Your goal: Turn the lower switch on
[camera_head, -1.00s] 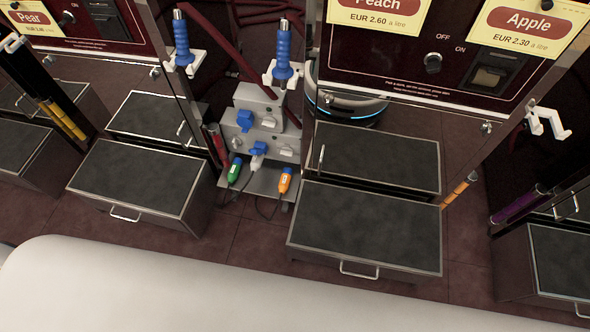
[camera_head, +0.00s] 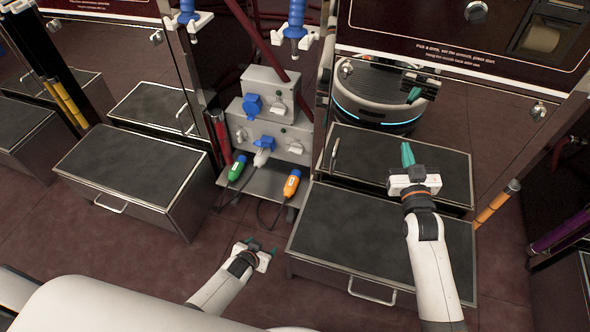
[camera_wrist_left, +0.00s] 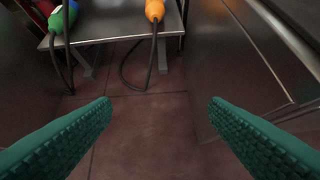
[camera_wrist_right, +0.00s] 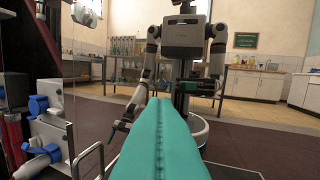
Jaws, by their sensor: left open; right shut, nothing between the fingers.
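A grey socket box stands between the two dispensers. Its lower unit (camera_head: 233,118) carries a blue socket with a white plug (camera_head: 262,156) in it, and pale switch knobs at its left (camera_head: 241,135) and right (camera_head: 295,147). The upper unit (camera_head: 262,82) has a blue socket (camera_head: 252,104) and another knob (camera_head: 280,109). The knobs' settings are too small to tell. My left gripper (camera_head: 263,247) is open and empty, low in front of the box; its fingers also show in the left wrist view (camera_wrist_left: 160,110). My right gripper (camera_head: 407,153) is shut and empty, right of the box, over the black-topped steps.
A small shelf (camera_head: 262,184) below the box holds a green connector (camera_head: 237,168) and an orange connector (camera_head: 291,184) with hanging cables. Black-topped steps stand left (camera_head: 130,165) and right (camera_head: 340,240). Blue nozzles (camera_head: 296,20) hang above. Floor before the box is clear.

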